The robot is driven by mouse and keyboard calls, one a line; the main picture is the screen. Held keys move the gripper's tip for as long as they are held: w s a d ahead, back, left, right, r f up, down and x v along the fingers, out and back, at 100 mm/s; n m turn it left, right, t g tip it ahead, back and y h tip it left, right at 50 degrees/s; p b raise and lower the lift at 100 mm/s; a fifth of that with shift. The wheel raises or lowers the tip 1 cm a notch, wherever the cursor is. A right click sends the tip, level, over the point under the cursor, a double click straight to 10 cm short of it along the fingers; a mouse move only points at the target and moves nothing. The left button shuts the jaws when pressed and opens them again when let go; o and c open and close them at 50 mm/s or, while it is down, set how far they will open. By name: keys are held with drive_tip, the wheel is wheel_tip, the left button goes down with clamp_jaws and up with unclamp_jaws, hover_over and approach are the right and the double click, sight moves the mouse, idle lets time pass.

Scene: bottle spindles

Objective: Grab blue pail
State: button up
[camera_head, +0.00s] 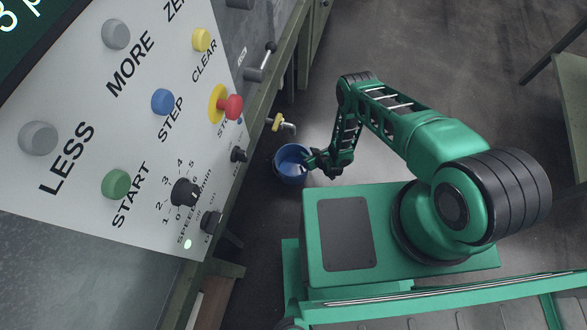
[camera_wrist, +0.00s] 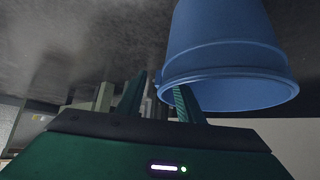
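The blue pail (camera_head: 291,178) is below the yellow-handled tap, beside the machine, in the head view; its open top faces the camera. My gripper (camera_head: 313,160) is at the pail's right rim there. In the wrist view the pail (camera_wrist: 225,55) fills the upper right, its wide rim towards the bottom of the picture. My gripper's two fingers (camera_wrist: 158,100) stand apart. The right finger overlaps the pail's rim and the left finger is clear of it. I cannot tell whether either finger touches the pail.
A tap with a yellow handle (camera_head: 278,122) sticks out from the machine close to the pail. The control panel (camera_head: 75,195) with several buttons and knobs fills the left. The grey floor (camera_head: 440,50) behind my arm is clear. A bench edge (camera_head: 570,100) shows at the far right.

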clamp_jaws()
drive_tip(key=shift+a, duration=0.1)
idle(1.3)
